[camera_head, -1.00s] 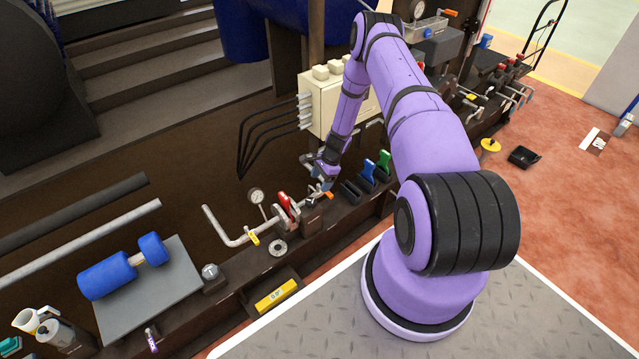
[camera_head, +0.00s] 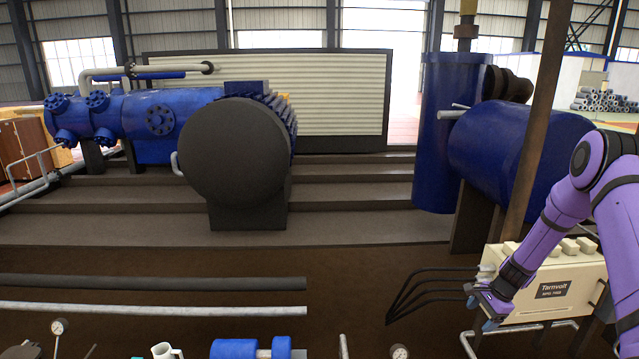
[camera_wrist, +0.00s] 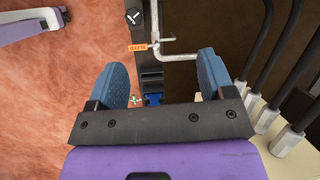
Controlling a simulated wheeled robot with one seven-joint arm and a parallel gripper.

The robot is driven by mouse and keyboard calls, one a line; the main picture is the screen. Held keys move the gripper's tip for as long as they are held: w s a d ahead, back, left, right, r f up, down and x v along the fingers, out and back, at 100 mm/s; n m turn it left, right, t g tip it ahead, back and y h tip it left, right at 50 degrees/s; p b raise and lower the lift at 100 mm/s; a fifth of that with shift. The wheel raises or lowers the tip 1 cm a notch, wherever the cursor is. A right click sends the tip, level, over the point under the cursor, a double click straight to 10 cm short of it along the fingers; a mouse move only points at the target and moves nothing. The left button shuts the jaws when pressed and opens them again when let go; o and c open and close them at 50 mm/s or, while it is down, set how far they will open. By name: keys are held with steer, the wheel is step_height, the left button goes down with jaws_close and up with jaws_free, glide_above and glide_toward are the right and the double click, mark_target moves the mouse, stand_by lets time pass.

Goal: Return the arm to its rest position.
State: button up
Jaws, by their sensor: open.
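My arm comes in from the right edge of the head view. My gripper (camera_head: 480,308) hangs in front of the left end of a cream box (camera_head: 545,290) marked "Tarnvolt". In the wrist view, my gripper (camera_wrist: 163,68) has its two blue fingers wide apart with nothing between them. It points down, above the floor and a dark bench edge. No held object shows.
Black cables (camera_head: 425,292) bend out of the box beside my gripper; they also run close to the right finger in the wrist view (camera_wrist: 287,75). A bent metal pipe (camera_wrist: 182,57) with an orange tag (camera_wrist: 137,47) lies below.

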steer(key=s+a+r+n+t+h, duration=0.1)
steer(key=s+a+r+n, duration=0.2)
steer(key=r, duration=1.1)
steer(key=s+a+r+n, duration=0.1)
steer(key=a+r+n, duration=0.3)
steer(key=r, duration=0.9)
steer(key=s+a+r+n+t+h, duration=0.1)
steer(key=s+a+r, duration=0.2)
steer(key=s+r, duration=0.3)
steer(key=s+a+r+n, duration=0.2)
steer(key=s+a+r, duration=0.2)
steer(key=r, duration=0.4)
steer(key=s+a+r+n+t, duration=0.1)
steer(key=s+a+r+n, duration=0.1)
steer(key=s, duration=1)
steer(key=s+a+r+n+t+h, duration=0.1)
steer(key=s+r, duration=0.4)
steer(key=s, duration=0.7)
steer(key=shift+s+a+r+n+h, duration=0.35)
steer(key=shift+a+n, duration=0.1)
steer(key=shift+n, duration=0.95)
